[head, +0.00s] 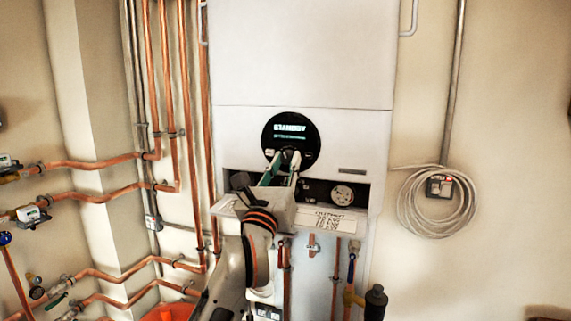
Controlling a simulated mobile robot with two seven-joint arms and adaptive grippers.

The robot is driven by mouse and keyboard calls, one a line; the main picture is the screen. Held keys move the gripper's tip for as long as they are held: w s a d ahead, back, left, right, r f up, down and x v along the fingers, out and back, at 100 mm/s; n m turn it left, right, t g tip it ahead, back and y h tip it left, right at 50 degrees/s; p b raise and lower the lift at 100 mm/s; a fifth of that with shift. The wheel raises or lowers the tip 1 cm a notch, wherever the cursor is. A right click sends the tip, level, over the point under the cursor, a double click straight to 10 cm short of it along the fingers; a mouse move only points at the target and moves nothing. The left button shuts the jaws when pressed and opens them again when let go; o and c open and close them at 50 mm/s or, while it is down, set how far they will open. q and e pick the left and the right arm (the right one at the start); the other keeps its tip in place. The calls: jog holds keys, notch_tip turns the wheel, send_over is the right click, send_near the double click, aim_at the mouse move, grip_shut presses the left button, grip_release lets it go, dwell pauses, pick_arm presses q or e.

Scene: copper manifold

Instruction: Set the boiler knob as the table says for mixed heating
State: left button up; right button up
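The white boiler (300,60) hangs on the wall in the middle of the head view. Its round black display (290,126) is lit and reads what looks like "STANDBY". The boiler knob (288,156) is at the lower part of this disc, mostly hidden by my fingers. My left gripper (286,160) reaches up from below, its two fingertips on either side of the knob with a gap between them. I cannot tell whether they touch it. A white printed label (333,222) on the lowered flap may be the table; its lines are too small to read. My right gripper is not in view.
A pressure gauge (342,194) sits in the open recess right of my gripper. Copper pipes (168,100) run up the wall at left. A coiled grey hose or cable (437,232) hangs at right. A black-capped valve (375,300) stands below the boiler.

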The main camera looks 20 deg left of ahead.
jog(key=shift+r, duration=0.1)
pick_arm(q)
jog(key=m+h+p, duration=0.1)
jog(key=m, duration=0.1)
jog(key=m+h+p, duration=0.1)
jog(key=m+p, duration=0.1)
jog(key=m+h+p, duration=0.1)
jog(key=m, duration=0.1)
jog(key=shift+a+r+h+p, duration=0.15)
jog(key=shift+a+h+p, duration=0.1)
jog(key=shift+h+p, duration=0.1)
jog(key=shift+m+p, duration=0.3)
jog(key=shift+m, duration=0.3)
jog(key=shift+m+g+h, duration=0.4)
jog(key=shift+m+h, duration=0.25)
jog(key=shift+m, duration=0.85)
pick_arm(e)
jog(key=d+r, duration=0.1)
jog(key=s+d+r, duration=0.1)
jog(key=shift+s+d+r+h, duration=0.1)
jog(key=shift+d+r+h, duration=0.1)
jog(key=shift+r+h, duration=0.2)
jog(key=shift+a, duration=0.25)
pick_arm(q)
jog(key=o, duration=0.8)
